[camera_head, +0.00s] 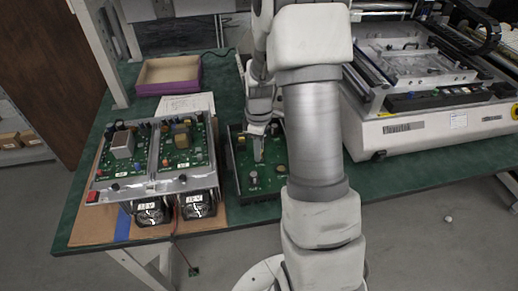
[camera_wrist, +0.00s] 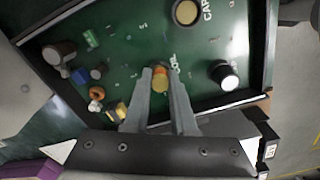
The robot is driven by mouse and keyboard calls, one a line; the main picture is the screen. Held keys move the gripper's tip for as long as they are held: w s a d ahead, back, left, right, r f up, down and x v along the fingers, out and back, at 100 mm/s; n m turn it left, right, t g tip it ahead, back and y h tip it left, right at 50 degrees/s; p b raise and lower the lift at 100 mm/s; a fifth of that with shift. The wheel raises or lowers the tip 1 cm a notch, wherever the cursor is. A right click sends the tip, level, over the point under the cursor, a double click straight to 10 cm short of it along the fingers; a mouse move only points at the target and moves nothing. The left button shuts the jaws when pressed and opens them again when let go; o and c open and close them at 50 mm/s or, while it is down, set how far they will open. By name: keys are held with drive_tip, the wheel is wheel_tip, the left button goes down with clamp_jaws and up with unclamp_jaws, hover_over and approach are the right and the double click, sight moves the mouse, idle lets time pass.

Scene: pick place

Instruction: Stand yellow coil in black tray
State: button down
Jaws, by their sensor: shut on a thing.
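The yellow coil (camera_wrist: 161,86) is a small orange-yellow piece between my fingertips in the wrist view. My gripper (camera_wrist: 160,76) is shut on it, over the green floor of the black tray (camera_wrist: 268,45), close to a printed label that seems to read COIL. I cannot tell whether the coil touches the floor. In the head view my gripper (camera_head: 258,156) reaches down inside the black tray (camera_head: 233,168), and the coil cannot be made out there.
In the wrist view a black silver-topped cylinder (camera_wrist: 224,75) stands right of my fingers and a brass-topped one (camera_wrist: 186,12) beyond. Several small parts, including an orange ring (camera_wrist: 96,93), lie left. The head view shows circuit boards (camera_head: 150,150), a purple-sided box (camera_head: 168,75) and a large machine (camera_head: 430,125).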

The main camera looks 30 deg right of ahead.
drive_tip(key=c, duration=0.7)
unclamp_jaws()
drive_tip(key=c, duration=0.3)
drive_tip(key=shift+r+p, duration=2.6)
drive_tip(key=shift+r, duration=0.9)
